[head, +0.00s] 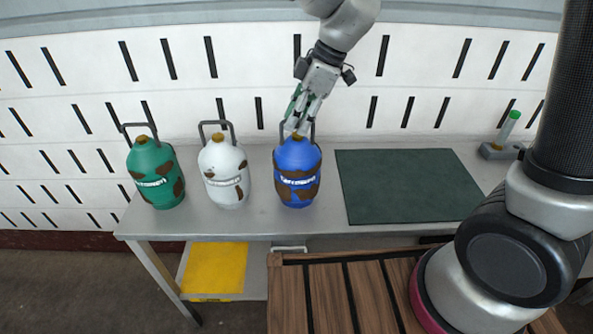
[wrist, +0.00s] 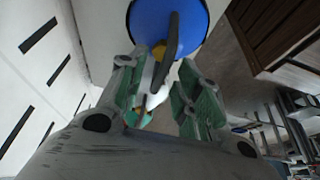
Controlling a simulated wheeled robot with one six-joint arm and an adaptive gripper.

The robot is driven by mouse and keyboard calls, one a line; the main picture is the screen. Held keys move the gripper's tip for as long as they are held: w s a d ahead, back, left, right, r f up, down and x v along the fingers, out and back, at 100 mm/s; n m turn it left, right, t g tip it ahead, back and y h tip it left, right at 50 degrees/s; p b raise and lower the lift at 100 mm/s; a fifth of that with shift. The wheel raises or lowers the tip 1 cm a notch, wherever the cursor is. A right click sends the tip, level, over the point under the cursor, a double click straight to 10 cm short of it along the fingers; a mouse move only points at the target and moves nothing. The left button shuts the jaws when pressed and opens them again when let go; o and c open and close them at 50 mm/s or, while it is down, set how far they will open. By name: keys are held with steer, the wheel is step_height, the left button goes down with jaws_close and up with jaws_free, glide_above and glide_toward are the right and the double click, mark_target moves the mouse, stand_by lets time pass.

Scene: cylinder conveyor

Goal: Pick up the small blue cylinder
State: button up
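The small blue cylinder (head: 298,178) stands upright on the grey table, with brown rust patches, a white label, a brass valve and a dark handle on top. It also shows at the top of the wrist view (wrist: 165,22). My gripper (head: 300,124) is above it, pointing down, with its tips at the handle. In the wrist view the green-padded fingers (wrist: 163,68) are spread apart. The dark handle (wrist: 168,58) runs into the gap between them, and neither finger is clearly pressed on it. Part of the handle is hidden behind the fingers in the head view.
A white cylinder (head: 225,180) and a green cylinder (head: 155,182) stand left of the blue one. A dark green mat (head: 408,186) lies empty to its right. A grey device with a green-topped stick (head: 503,148) is at the far right. A white slotted wall rises behind.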

steer(key=shift+a+f, duration=0.2)
steer(key=shift+f, duration=0.4)
jaws_close()
steer(key=shift+w+r, duration=0.1)
